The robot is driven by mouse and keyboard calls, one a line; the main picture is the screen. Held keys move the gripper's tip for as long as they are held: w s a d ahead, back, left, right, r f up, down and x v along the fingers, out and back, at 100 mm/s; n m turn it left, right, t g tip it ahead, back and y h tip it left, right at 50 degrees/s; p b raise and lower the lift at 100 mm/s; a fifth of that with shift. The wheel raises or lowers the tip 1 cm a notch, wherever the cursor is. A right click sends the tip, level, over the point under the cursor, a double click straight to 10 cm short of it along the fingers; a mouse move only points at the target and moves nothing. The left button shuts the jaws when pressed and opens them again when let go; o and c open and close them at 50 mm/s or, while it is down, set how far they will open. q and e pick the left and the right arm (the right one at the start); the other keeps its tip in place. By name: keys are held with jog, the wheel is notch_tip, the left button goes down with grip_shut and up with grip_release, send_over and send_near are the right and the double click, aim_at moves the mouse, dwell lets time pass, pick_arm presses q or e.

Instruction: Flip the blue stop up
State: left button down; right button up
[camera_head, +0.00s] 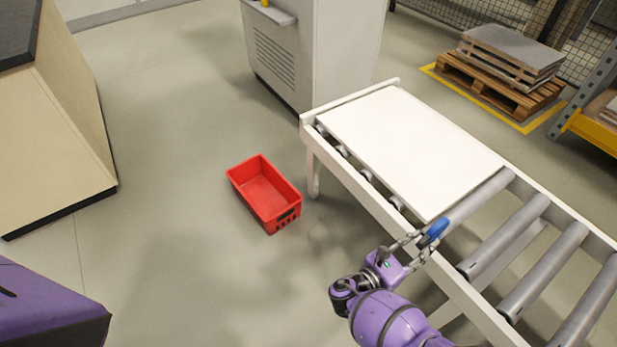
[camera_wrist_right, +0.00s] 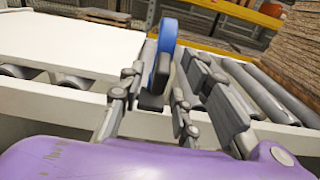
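The blue stop (camera_head: 437,230) is on the near rail of the roller conveyor, by the near corner of the white panel (camera_head: 405,145). In the right wrist view the blue stop (camera_wrist_right: 166,42) stands upright, with a dark lower part. My right gripper (camera_head: 420,240) is at the stop. In the right wrist view the fingers of my right gripper (camera_wrist_right: 165,80) are apart, one on each side of the stop. I cannot tell whether either finger touches it. My left gripper is not in view.
The conveyor's bare rollers (camera_head: 505,235) lie right of the panel. A red crate (camera_head: 240,205) sits on the floor left of the conveyor. A grey machine cabinet (camera_head: 335,50) stands behind. A pallet with boards (camera_head: 500,85) is at the back right. Floor around the crate is clear.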

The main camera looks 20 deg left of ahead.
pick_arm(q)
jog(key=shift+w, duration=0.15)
pick_arm(e)
jog(key=shift+s+a, duration=0.15)
jog(key=shift+s, duration=0.1)
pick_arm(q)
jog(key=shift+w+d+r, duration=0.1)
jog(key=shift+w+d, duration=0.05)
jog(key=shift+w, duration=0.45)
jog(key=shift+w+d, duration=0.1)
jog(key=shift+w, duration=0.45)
pick_arm(e)
jog(key=v, duration=1.1)
jog(key=shift+s, duration=0.2)
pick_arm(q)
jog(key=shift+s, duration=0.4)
pick_arm(e)
jog(key=shift+a, duration=0.15)
